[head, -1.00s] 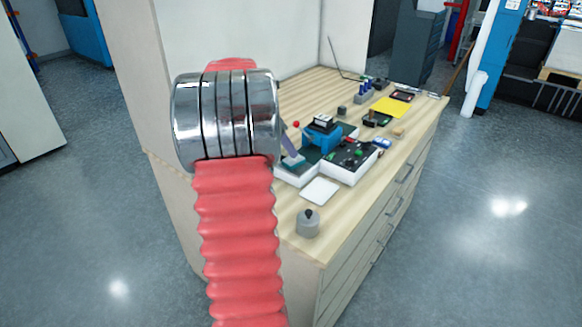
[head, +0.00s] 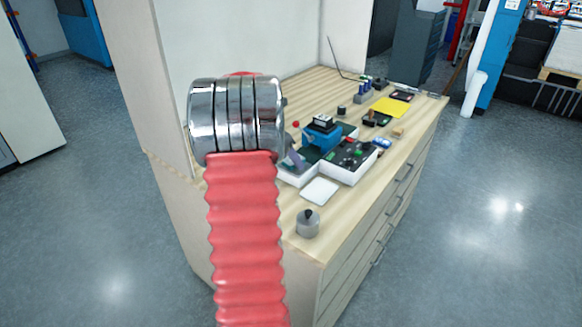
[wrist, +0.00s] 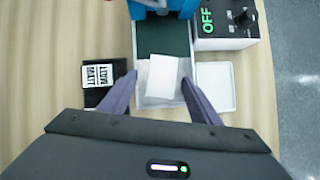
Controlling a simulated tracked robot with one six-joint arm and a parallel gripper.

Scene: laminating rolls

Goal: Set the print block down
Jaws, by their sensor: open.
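The print block, which I take to be the black block with a white lettered face (wrist: 102,78), lies on the wooden top, left of the white tray in the wrist view. It is outside my jaws, left of the left finger. I cannot make it out in the head view, where my arm covers that area. My gripper (wrist: 160,80) is open and empty, its two purple fingers apart above the near part of the tray. A white card (wrist: 161,78) shows between the fingertips, over the tray's dark green pad (wrist: 163,37). One finger shows in the head view beside my arm.
A blue press (head: 320,140) stands behind the tray. A control box (head: 350,163) with a green OFF display is to its right. A white square pad (head: 319,191) and a grey knobbed weight (head: 308,224) sit nearer. The bench's front corner is otherwise clear.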

